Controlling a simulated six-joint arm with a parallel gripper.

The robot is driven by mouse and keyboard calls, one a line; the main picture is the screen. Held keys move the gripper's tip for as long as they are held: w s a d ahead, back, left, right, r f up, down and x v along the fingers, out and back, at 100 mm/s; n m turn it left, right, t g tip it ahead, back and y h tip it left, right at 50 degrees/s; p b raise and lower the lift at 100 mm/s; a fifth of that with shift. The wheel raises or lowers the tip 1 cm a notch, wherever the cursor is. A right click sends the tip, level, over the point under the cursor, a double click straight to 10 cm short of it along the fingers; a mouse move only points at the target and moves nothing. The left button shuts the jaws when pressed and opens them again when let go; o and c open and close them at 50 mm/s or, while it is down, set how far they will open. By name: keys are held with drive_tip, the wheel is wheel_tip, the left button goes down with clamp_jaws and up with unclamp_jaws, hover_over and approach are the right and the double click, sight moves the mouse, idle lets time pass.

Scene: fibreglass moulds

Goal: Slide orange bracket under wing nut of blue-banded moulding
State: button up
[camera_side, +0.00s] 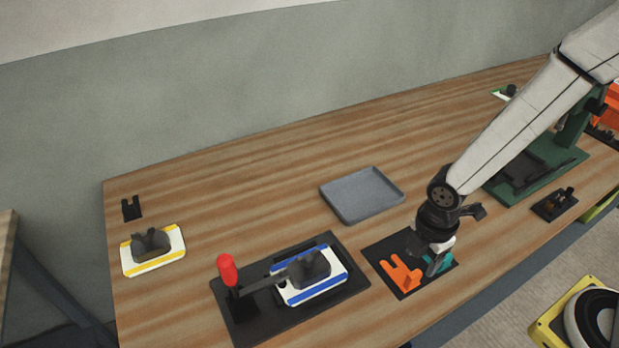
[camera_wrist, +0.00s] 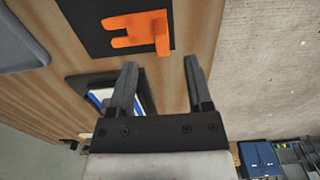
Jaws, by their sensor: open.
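The orange bracket (camera_side: 403,277), forked at one end, lies on a black mat (camera_side: 381,248). It also shows beyond my fingertips in the wrist view (camera_wrist: 135,30). The blue-banded moulding (camera_side: 312,289), white with a blue stripe, sits on a black fixture plate (camera_side: 350,284). A dark grey wing nut (camera_side: 309,267) stands on top of it. Part of this moulding shows behind a finger in the wrist view (camera_wrist: 103,96). My gripper (camera_side: 436,267) is over the right part of the mat, right of the bracket. Its fingers are apart and empty in the wrist view (camera_wrist: 160,73).
A red-handled clamp (camera_side: 227,271) stands left of the blue-banded moulding, its arm reaching toward it. A teal piece (camera_side: 447,261) is partly hidden by my gripper. A grey tray (camera_side: 362,194) lies behind. A yellow-banded moulding (camera_side: 153,252) and black bracket (camera_side: 131,208) sit far left.

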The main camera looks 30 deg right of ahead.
sight(415, 274)
drive_tip(key=shift+f, duration=0.35)
drive_tip(key=shift+s+a+f, duration=0.1)
drive_tip(key=shift+f, duration=1.2)
drive_tip(key=shift+a+f, duration=0.1)
drive_tip(key=shift+f, duration=1.2)
clamp_jaws()
